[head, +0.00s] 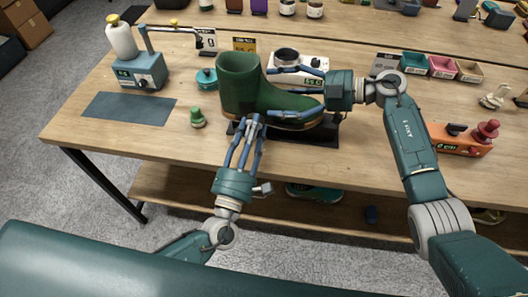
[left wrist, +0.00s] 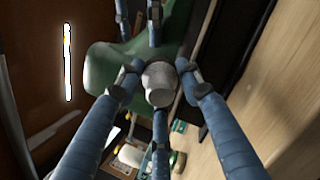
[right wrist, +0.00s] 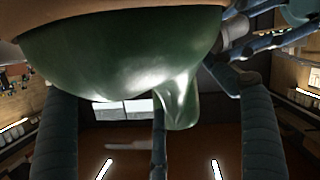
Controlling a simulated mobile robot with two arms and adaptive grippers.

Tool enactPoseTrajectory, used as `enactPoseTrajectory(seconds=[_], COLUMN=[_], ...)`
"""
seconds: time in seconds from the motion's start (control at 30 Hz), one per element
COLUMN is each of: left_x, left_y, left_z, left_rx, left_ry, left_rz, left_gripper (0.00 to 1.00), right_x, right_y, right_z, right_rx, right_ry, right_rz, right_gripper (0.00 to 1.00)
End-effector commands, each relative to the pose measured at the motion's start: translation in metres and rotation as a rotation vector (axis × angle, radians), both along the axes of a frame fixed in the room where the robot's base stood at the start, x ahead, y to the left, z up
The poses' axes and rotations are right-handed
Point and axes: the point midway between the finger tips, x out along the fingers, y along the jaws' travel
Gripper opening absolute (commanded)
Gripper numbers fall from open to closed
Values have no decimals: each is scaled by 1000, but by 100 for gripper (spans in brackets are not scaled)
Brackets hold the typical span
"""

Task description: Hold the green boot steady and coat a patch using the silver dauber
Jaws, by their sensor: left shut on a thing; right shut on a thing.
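The green boot (head: 240,85) stands upright over a black stand (head: 322,136), its toe pointing right. My right gripper (head: 273,93) comes from the right and is shut around the foot part, one finger on each side. In the right wrist view the boot's green surface (right wrist: 120,62) fills the space between the fingers. My left gripper (head: 252,121) is at the near side of the boot, shut on the silver dauber (left wrist: 159,84). The dauber shows end-on between the fingers in the left wrist view, with the boot just beyond it. Whether its tip touches the boot is hidden.
A small green-capped bottle (head: 197,118) and a teal lidded jar (head: 206,79) stand left of the boot. A teal dispenser (head: 142,70) and a dark mat (head: 128,108) are farther left. An orange device (head: 459,139) stands at the right. The front left tabletop is mostly clear.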

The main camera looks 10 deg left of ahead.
Motion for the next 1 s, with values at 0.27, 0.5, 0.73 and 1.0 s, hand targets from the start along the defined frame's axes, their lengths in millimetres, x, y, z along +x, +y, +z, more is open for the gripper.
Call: enactPoseTrajectory(seconds=[0.27,0.5,0.73,1.0], left_x=[-1,-1,0,1], left_y=[-20,-12,9,21], left_z=[-1,-1,-1,-1], left_rx=[0,3,3,0], left_ry=[1,0,0,1], left_rz=[-1,0,1,-1], left_gripper=[15,15,15,15], right_x=[-1,-1,-1,-1], right_y=[-1,-1,-1,-1], right_z=[-7,-7,-7,-7], right_rx=[-13,-13,-14,-13], right_ry=[2,2,2,2], right_rz=[0,0,0,-1], right_gripper=[38,38,38,38])
